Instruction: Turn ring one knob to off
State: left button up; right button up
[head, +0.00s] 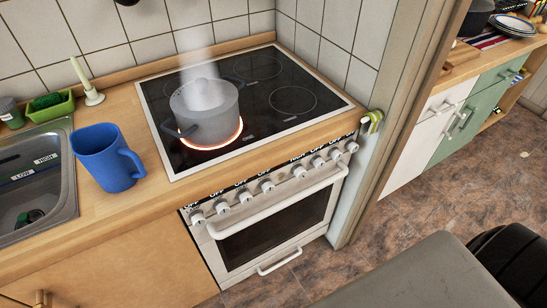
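The stove has a row of several round white knobs along its front panel (283,183), above the oven door. The leftmost knob (197,217) is near the panel's left end and another knob (222,207) is just right of it. OFF labels show above the knobs, but the pointer positions are too small to read. I cannot tell which knob belongs to ring one. A grey pot (205,108) stands on the front-left ring (236,136), which glows orange-red. Pale steam rises from the pot. Neither of my grippers shows in the head view.
The oven handle (280,203) sticks out below the knobs. A blue mug (107,160) stands on the counter left of the black hob (292,101), beside the sink (66,205). A door frame (400,90) rises right of the stove.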

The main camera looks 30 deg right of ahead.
aim_at(299, 170)
jog(key=z, duration=1.05)
jog(key=i+j+u, duration=0.1)
jog(key=u, duration=0.25)
jog(key=i+u, duration=0.2)
jog(key=u, duration=0.15)
jog(key=i+j, duration=0.05)
